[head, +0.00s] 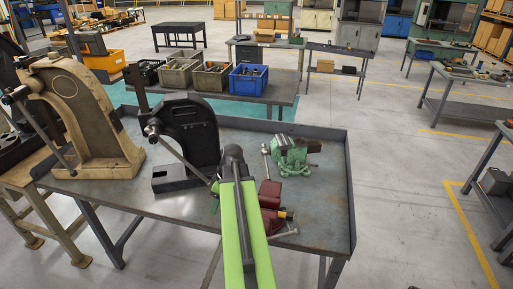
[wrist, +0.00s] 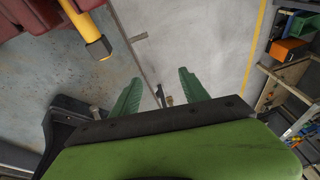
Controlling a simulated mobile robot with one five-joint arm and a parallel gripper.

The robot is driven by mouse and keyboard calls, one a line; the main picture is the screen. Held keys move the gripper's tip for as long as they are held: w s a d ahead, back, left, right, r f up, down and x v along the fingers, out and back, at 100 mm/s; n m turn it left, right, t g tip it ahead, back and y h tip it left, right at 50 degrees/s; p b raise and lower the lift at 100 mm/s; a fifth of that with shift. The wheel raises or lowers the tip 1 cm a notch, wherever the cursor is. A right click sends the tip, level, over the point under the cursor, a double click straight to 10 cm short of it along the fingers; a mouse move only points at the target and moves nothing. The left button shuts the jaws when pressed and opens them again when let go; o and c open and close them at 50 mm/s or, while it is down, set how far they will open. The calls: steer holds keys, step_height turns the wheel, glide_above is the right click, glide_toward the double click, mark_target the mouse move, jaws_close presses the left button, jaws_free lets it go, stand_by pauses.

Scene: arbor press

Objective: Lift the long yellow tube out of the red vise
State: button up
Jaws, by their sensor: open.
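The red vise (head: 270,194) sits on the grey steel bench, partly hidden behind my green arm in the head view. In the wrist view part of the vise (wrist: 28,16) fills the top left corner. The yellow tube (wrist: 80,18) runs down from the top edge beside the red vise and ends in a dark tip; its other end is out of frame. My gripper (wrist: 160,77) is open and empty, with its two green fingers apart. The tube lies up and left of the fingers, not between them. My arm hides most of the gripper in the head view.
A green vise (head: 290,153) stands just behind the red one. A black arbor press (head: 190,130) and a beige arbor press (head: 75,115) stand on the left. The bench (head: 325,190) has a raised rim and bare room at right. Bins stand on another table behind.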

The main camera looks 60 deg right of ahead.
steer(key=s+d+r+n+t+p, duration=0.1)
steer(key=s+d+r+t+p, duration=0.1)
steer(key=s+d+r+p, duration=0.65)
steer(key=shift+h, duration=0.3)
steer(key=w+f+b, duration=0.1)
steer(key=f+b, duration=0.3)
steer(key=b, duration=0.2)
steer(key=w+f+b, duration=0.1)
steer(key=f+b, duration=0.4)
steer(key=b, duration=0.1)
steer(key=w+d+f+b, duration=0.1)
steer(key=f+b, duration=0.3)
steer(key=b, duration=0.2)
steer(key=shift+w+d+f, duration=0.1)
steer(key=shift+f, duration=0.3)
steer(key=shift+w+f+g+b, duration=0.3)
steer(key=shift+f+b, duration=0.15)
steer(key=shift+b, duration=0.05)
steer(key=shift+c, duration=0.4)
jaws_close()
